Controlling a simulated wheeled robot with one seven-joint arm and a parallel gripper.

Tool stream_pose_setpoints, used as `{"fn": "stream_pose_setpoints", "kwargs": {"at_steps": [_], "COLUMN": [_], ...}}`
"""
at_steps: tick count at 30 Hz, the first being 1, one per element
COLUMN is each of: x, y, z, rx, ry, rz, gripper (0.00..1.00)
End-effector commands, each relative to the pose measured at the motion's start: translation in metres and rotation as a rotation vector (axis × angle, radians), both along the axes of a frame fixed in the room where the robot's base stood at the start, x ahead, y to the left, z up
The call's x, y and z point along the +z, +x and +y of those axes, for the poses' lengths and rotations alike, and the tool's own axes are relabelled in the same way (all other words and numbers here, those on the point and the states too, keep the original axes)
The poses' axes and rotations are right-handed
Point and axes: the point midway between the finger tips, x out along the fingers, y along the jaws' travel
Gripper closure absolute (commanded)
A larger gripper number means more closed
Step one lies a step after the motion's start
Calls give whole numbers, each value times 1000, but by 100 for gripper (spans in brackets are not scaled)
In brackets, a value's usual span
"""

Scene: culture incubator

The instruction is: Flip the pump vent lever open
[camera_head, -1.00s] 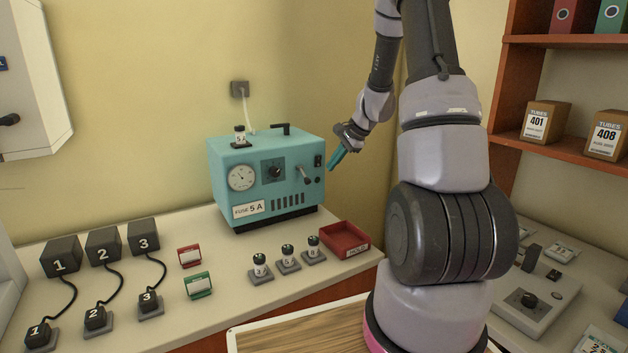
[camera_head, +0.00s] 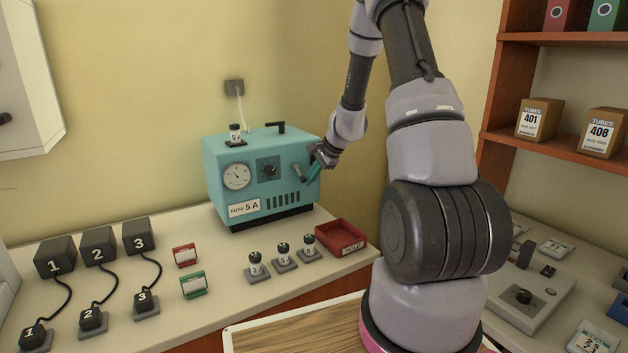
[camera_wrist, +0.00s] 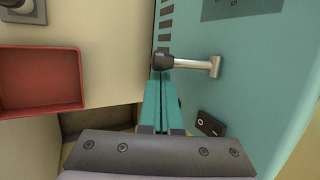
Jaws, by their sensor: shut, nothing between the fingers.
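The teal pump (camera_head: 225,170) stands on the bench against the wall, with a gauge, a dial and a "FUSE 5 A" label on its front. Its lever (camera_wrist: 190,64) shows in the wrist view as a short metal rod with a black knob, sticking out from the pump face. My gripper (camera_head: 311,174) is at the right part of the pump front. In the wrist view the teal fingers of my gripper (camera_wrist: 161,84) are together and empty, their tips just by the black knob. I cannot tell whether they touch it. In the head view the gripper hides much of the lever.
A rocker switch (camera_wrist: 210,123) sits on the pump face beside my fingers. A red tray (camera_head: 340,238) lies on the bench below, with several small fuse holders (camera_head: 283,256) to its left. A black handle (camera_head: 275,127) is on the pump top.

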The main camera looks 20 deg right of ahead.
Motion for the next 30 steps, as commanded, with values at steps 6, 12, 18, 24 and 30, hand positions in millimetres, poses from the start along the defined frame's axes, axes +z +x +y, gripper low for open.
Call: {"fn": "stream_pose_setpoints", "kwargs": {"at_steps": [6, 12, 18, 24, 30], "x": [5, 5, 6, 8, 9], "y": [-4, -4, -4, -4, -5], "z": [3, 3, 3, 3, 3], "rx": [-1, 0, 1, 0, 1], "ry": [0, 0, -4, -10, -14], "rz": [0, 0, 9, 44, 66], "gripper": [100, 100, 100, 100, 100]}}
